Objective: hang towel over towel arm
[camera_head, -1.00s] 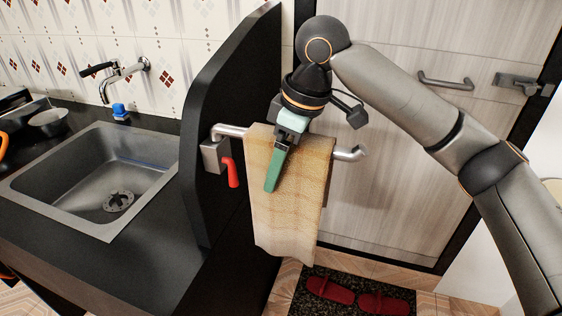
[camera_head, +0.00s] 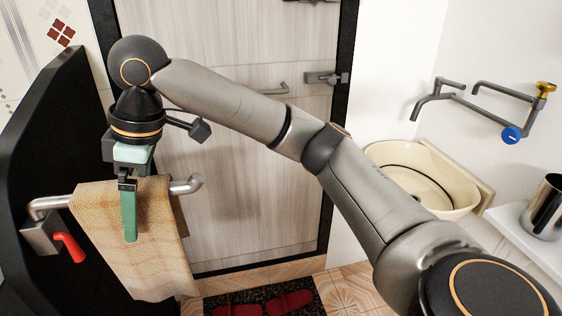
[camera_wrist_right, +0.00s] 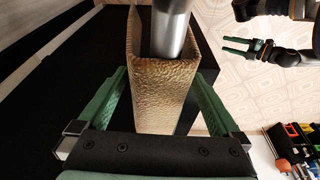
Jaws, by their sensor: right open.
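The tan towel (camera_head: 158,255) hangs draped over the metal towel arm (camera_head: 187,185) on the black panel, at the left of the head view. In the right wrist view the towel (camera_wrist_right: 163,95) folds around the bar (camera_wrist_right: 168,35), with a side hanging down on each side. My right gripper (camera_head: 129,225) is over the towel, its green fingers pointing down. In the right wrist view my right gripper (camera_wrist_right: 160,100) is open, one finger on each side of the towel with gaps between. My left gripper (camera_wrist_right: 238,46) shows small at top right, fingers apart and empty.
A red hook (camera_head: 70,247) sits below the towel arm's mount. A wooden door (camera_head: 235,170) stands behind. A dark mat with red slippers (camera_head: 265,305) lies on the floor. A cream basin (camera_head: 415,175) and a metal cup (camera_head: 545,208) are at right.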

